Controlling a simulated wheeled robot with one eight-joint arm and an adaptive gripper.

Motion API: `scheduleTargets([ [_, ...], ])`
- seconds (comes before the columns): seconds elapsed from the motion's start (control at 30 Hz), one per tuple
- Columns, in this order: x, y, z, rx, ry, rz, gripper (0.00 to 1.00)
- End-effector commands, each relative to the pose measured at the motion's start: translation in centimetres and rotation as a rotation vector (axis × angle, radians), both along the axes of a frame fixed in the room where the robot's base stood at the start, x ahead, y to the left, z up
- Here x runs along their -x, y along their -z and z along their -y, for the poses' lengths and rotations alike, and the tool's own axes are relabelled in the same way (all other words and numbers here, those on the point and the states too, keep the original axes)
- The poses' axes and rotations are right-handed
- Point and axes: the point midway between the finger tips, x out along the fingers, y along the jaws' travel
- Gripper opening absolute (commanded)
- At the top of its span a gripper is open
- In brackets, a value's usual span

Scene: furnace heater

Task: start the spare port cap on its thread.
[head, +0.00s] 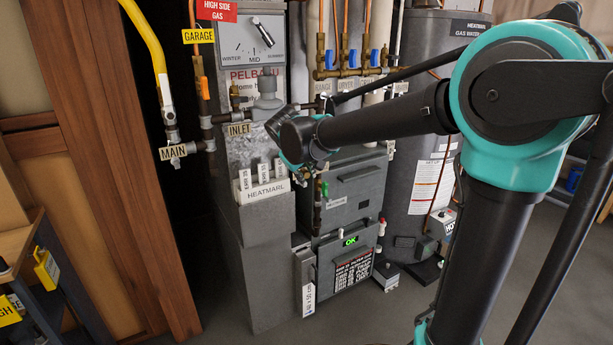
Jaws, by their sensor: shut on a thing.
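My arm reaches in from the right to the front of the grey furnace and gas-valve stack. My gripper (301,175) is only partly visible below the teal wrist, close to the pipework right of the HEATMARL panel (262,190). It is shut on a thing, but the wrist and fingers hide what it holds. I cannot make out the spare port cap or the threaded port in this view. I cannot tell whether the held thing touches a thread.
The grey furnace cabinet (352,192) carries a green OK display (350,240). A MAIN gas pipe (170,130) and wooden post (125,170) stand left. A water heater (425,150) stands right. Brass valves with blue handles (350,58) sit above. Grey floor is open in front.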

Motion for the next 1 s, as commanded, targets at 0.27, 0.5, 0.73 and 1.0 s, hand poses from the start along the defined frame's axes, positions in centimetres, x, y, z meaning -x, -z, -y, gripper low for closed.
scheduleTargets([
  [0.27,0.0,0.0,0.0,0.000,0.000,0.000,0.00],
  [0.5,-0.5,-0.2,-0.4,-0.001,-0.001,-0.006,0.00],
  [0.73,-2.1,-0.2,-1.6,-0.001,-0.001,-0.006,0.00],
  [1.0,-3.6,-0.2,-2.5,-0.001,-0.001,-0.006,0.00],
])
